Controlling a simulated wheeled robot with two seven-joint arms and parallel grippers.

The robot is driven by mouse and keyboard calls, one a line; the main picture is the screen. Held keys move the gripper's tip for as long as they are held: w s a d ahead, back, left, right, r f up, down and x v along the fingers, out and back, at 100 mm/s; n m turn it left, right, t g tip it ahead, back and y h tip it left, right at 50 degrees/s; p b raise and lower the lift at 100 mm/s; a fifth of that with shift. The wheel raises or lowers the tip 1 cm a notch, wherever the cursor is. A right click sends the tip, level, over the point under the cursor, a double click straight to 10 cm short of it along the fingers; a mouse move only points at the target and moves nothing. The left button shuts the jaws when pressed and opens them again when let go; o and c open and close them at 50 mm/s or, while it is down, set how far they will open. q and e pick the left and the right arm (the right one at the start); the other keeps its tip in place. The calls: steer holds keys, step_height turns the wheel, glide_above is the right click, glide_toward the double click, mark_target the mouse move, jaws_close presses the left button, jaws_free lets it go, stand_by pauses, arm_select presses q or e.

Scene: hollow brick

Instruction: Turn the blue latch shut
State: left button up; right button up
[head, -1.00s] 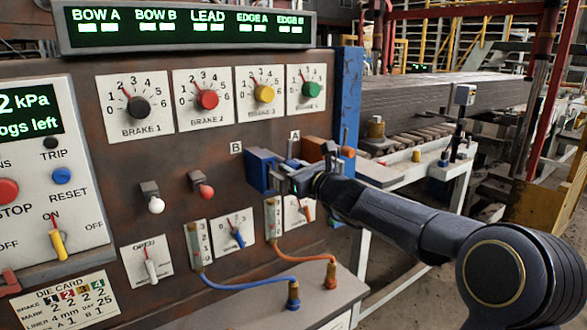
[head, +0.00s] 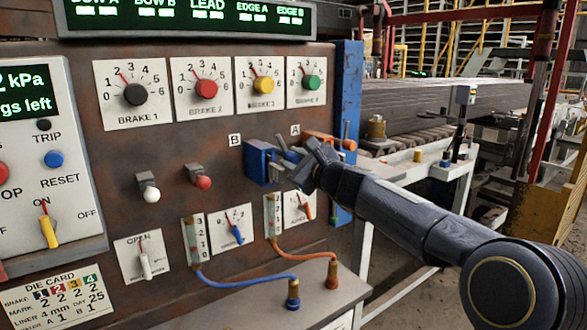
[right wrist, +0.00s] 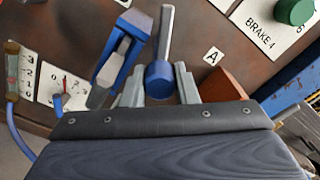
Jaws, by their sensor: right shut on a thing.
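In the right wrist view the housing (right wrist: 122,52) stands left of a blue round knob (right wrist: 159,77) with a grey lever. My right gripper (head: 302,166) is at the latch, its arm coming in from the right. In the right wrist view the right gripper (right wrist: 159,90) has its fingers on either side of the blue knob, shut on it. The fingers hide part of the knob in the head view. My left gripper is in neither view.
An orange latch (head: 325,139) is just right of the gripper, near label A (head: 295,130). Brake dials, a white knob (head: 149,188), a red knob (head: 203,182) and gauges with blue and orange hoses surround it. A blue post (head: 347,100) edges the panel.

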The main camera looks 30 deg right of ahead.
steer(key=n+b, duration=0.3)
steer(key=n, duration=0.3)
steer(key=shift+f+b, duration=0.15)
steer(key=shift+b, duration=0.2)
steer(key=n+b, duration=0.3)
steer(key=n, duration=0.3)
steer(key=shift+n, duration=0.3)
steer(key=o, duration=0.7)
steer(key=shift+s, duration=0.1)
steer(key=s, duration=0.2)
steer(key=s+b, duration=0.1)
steer(key=s, duration=0.4)
steer(key=shift+s+d+b, duration=0.3)
steer(key=shift+b, duration=0.05)
